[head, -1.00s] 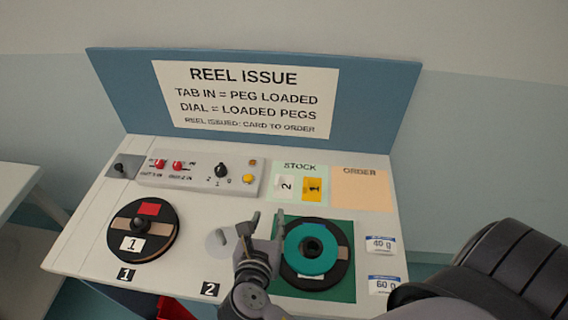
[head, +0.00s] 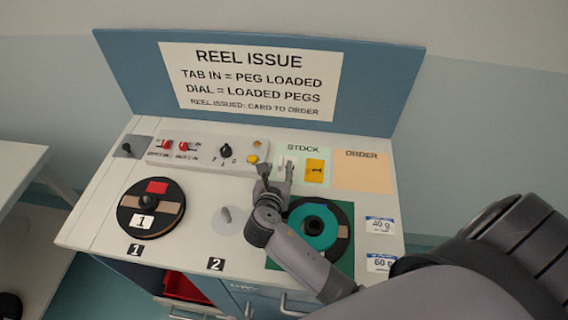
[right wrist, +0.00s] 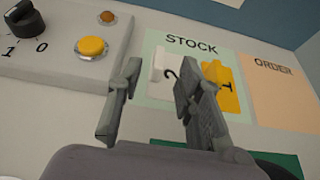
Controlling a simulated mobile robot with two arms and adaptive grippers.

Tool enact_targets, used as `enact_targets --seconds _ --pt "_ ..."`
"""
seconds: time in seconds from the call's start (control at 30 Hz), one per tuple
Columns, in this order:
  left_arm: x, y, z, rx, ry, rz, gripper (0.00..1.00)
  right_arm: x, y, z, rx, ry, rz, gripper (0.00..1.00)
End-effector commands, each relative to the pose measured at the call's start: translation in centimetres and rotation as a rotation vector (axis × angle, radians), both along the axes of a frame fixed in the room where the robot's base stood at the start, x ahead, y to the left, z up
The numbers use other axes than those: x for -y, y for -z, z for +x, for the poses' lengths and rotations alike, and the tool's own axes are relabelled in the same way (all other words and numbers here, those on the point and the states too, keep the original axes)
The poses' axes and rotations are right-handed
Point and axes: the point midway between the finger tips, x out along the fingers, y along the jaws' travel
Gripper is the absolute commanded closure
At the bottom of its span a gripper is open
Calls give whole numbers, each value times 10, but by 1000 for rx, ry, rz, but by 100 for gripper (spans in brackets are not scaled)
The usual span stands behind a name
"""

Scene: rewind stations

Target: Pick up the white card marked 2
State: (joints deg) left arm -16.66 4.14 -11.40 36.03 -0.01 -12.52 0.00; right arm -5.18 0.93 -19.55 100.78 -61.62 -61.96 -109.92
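The white card marked 2 (right wrist: 161,72) lies on the green STOCK patch (right wrist: 155,42), left of the yellow card marked 1 (right wrist: 229,82). In the head view the white card (head: 281,162) is mostly hidden behind my right gripper (head: 275,172). My right gripper also shows in the right wrist view (right wrist: 157,82). Its two fingers are apart with nothing held between them. The right finger overlaps the right part of the white card and some of the yellow card. I cannot tell whether the fingers touch the card. My left gripper is not in view.
A panel with a dial and buttons (head: 190,158) stands left of STOCK. The bare ORDER patch (head: 362,176) is to its right. A reel (head: 171,208) sits at position 1. A teal-topped reel (head: 334,226) lies on the green mat, partly behind my arm.

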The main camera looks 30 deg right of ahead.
Motion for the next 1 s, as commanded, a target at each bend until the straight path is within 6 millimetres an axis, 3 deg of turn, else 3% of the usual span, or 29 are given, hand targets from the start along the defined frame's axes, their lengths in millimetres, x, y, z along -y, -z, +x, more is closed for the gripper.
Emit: enact_targets --seconds 0.2,0.5,1.0 --pt "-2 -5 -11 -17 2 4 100 16 11 23 0 0 -1 67" --pt "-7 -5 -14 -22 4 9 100 18 14 26 0 0 0 67" --pt "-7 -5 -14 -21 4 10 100 18 13 26 0 -1 0 100"
